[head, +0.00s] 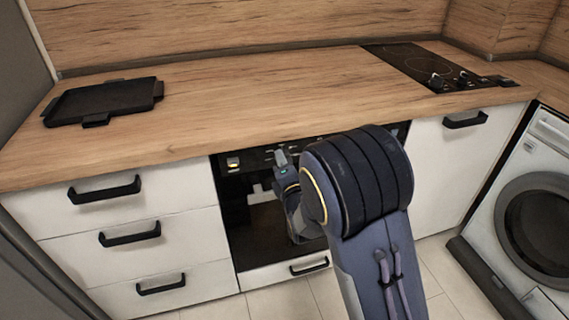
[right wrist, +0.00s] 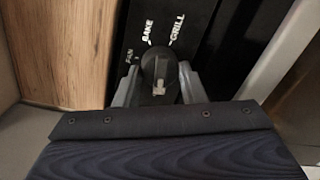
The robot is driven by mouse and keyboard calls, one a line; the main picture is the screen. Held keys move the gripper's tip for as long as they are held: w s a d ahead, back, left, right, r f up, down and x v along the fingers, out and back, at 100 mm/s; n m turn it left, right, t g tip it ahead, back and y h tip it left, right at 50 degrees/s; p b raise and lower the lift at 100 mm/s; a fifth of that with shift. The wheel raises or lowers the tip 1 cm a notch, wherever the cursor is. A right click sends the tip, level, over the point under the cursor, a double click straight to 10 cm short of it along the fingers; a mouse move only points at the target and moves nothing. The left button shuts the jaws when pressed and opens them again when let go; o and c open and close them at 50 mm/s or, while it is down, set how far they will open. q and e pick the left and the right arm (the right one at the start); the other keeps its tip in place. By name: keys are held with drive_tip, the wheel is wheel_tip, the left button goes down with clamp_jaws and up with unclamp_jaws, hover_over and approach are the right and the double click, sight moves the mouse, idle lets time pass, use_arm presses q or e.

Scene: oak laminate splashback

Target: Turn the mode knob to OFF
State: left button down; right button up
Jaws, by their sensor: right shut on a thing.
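The mode knob (right wrist: 157,66) is a dark round knob on the black oven control panel (right wrist: 192,20). The white words FAN, BAKE and GRILL stand around it in the right wrist view; I see no OFF mark there. My right gripper (right wrist: 158,84) has one grey finger on each side of the knob and is shut on it. A small pale part shows on the knob's near side; I cannot tell which mark the knob points to. In the head view my right gripper (head: 281,158) is at the panel, and the arm hides the panel's right part. My left gripper is out of view.
The oak worktop (head: 230,95) overhangs just above the panel. The oven (head: 240,215) sits between white drawers (head: 130,238) with black handles and a white cupboard (head: 455,150).

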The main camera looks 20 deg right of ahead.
idle(0.4)
drive_tip(key=o, duration=1)
drive_tip(key=s, duration=0.7)
drive_tip(key=shift+s+a+r+p, duration=0.1)
drive_tip(key=shift+s+a+p, duration=0.05)
drive_tip(key=shift+s+p, duration=0.2)
